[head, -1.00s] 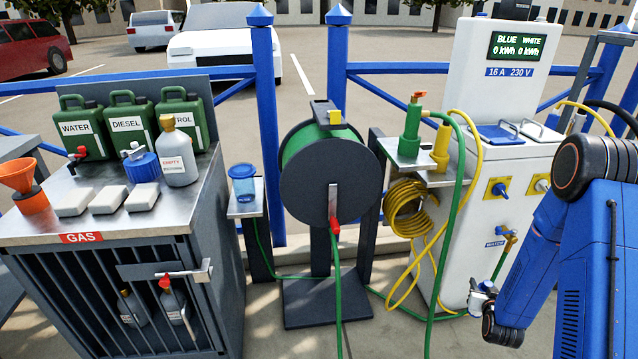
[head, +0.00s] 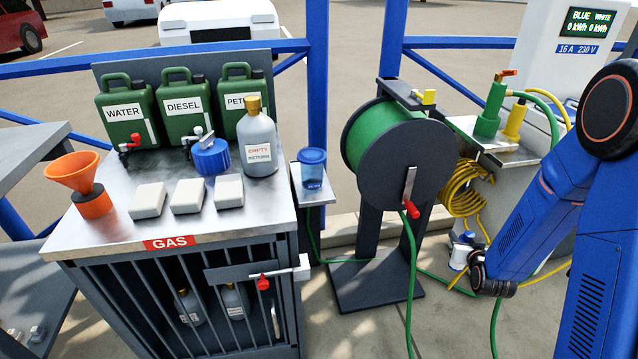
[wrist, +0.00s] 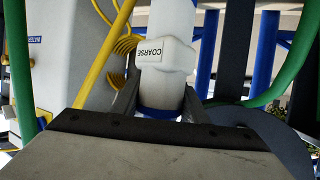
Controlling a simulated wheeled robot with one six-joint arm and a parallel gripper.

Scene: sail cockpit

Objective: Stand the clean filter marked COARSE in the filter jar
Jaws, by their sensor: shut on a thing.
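The white filter (wrist: 168,62) has a label reading COARSE and a blue band at its end nearest my gripper. My gripper (wrist: 160,92) is shut on it, one finger on each side. In the head view the held filter (head: 459,256) shows small and pale at the end of my arm, low in front of the yellow coil. The filter jar (head: 312,170) is a blue see-through cup marked FILTER. It stands on a small shelf (head: 320,197) between the gas cabinet and the hose reel, well left of my gripper. Its inside is not clear.
The hose reel (head: 402,150) stands between the jar and my gripper. A green hose (head: 411,270) hangs from it. A yellow coil (head: 462,190) is behind my gripper. The gas cabinet (head: 120,229) at left holds cans, a bottle, a funnel and three pale blocks.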

